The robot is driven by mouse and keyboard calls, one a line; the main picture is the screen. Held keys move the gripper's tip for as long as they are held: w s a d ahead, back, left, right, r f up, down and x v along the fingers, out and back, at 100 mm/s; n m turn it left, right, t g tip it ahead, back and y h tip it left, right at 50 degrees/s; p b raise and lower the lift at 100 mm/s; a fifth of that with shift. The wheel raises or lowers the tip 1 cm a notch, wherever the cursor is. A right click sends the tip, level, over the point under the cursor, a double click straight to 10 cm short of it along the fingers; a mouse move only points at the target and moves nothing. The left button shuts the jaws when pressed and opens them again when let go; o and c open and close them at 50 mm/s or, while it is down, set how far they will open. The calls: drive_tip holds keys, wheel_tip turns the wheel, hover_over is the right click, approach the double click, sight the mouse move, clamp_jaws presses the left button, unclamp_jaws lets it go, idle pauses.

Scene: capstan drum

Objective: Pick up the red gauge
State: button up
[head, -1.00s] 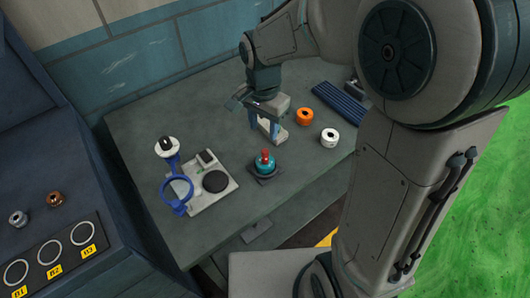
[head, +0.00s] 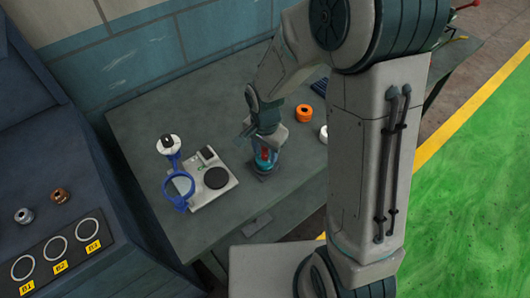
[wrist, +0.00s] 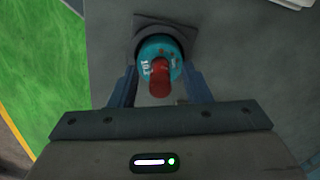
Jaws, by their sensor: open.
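The red gauge (wrist: 160,78) is a small red knobbed piece on top of a teal round body (wrist: 150,47), which sits on a dark square base (wrist: 184,32). In the head view the red gauge (head: 264,154) is partly hidden by my gripper (head: 265,148), which is right over it. In the wrist view my gripper (wrist: 158,88) is open, with one blue finger on each side of the red gauge. I cannot tell whether either finger touches it.
A white scale-like device (head: 203,184) with a dark round plate and a blue ring (head: 177,188) stands just left.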

clamp_jaws()
